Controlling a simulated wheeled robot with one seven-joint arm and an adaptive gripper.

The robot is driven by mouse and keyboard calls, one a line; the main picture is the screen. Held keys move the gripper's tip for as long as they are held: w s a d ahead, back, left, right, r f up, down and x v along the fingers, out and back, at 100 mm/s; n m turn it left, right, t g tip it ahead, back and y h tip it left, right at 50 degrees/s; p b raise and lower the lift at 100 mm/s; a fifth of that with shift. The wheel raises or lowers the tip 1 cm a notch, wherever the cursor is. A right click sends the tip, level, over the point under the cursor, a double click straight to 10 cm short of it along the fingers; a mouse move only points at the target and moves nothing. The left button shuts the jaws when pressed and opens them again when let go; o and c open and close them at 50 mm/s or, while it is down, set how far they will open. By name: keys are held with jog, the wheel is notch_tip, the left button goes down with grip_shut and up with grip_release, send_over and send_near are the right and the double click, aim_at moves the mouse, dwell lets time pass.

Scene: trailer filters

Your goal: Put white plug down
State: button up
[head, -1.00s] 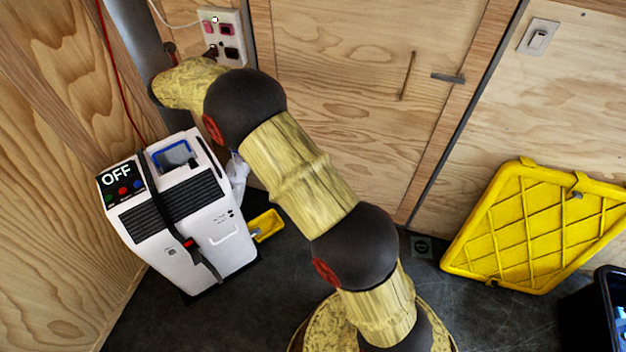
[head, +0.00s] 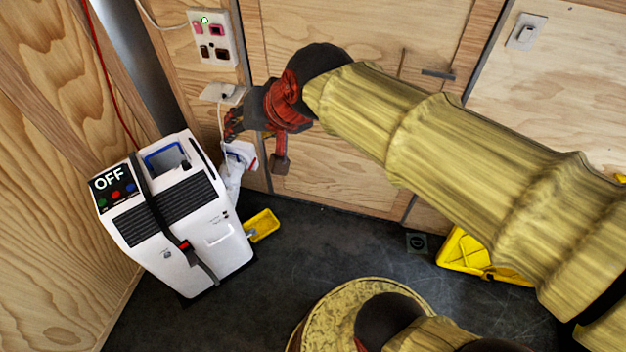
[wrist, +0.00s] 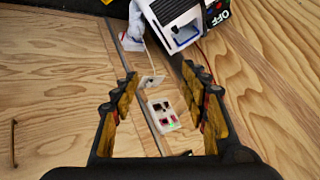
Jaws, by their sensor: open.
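A small pale item that looks like the white plug (head: 229,91) rests on a white ledge (head: 209,92) on the wood wall, below the outlet panel (head: 211,38). A white cord (head: 221,122) hangs from it toward a white bundle (head: 238,158) beside the machine. Its exact shape is too small to tell. The ledge also shows in the wrist view (wrist: 152,82), between and beyond my fingers. My gripper (head: 256,143) is open and empty, right of and below the ledge in the head view. In the wrist view my gripper (wrist: 161,82) has its fingers spread wide, with nothing between them.
A white machine (head: 178,225) marked OFF stands at left with a black strap. A small yellow tray (head: 262,225) lies beside it. A red cable (head: 107,75) runs down the left wall. A yellow lid (head: 478,258) is partly behind my arm. Dark floor is clear in the middle.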

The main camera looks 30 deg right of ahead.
jog(key=s+d+f+n+g+h, duration=0.1)
jog(key=s+d+f+n, duration=0.1)
jog(key=s, duration=0.5)
jog(key=s+d+f+n+g+h, duration=0.1)
jog(key=s+d+f+n, duration=0.1)
jog(key=s+f, duration=0.3)
jog(key=shift+s+d+g, duration=0.3)
jog(key=shift+s+d, duration=0.55)
jog(key=shift+s, duration=0.05)
jog(key=shift+r, duration=0.1)
notch_tip(320, 180, up, 4)
jog(key=p, duration=0.3)
jog(key=shift+f, duration=0.25)
jog(key=shift+p, duration=0.3)
jog(key=shift+c, duration=0.5)
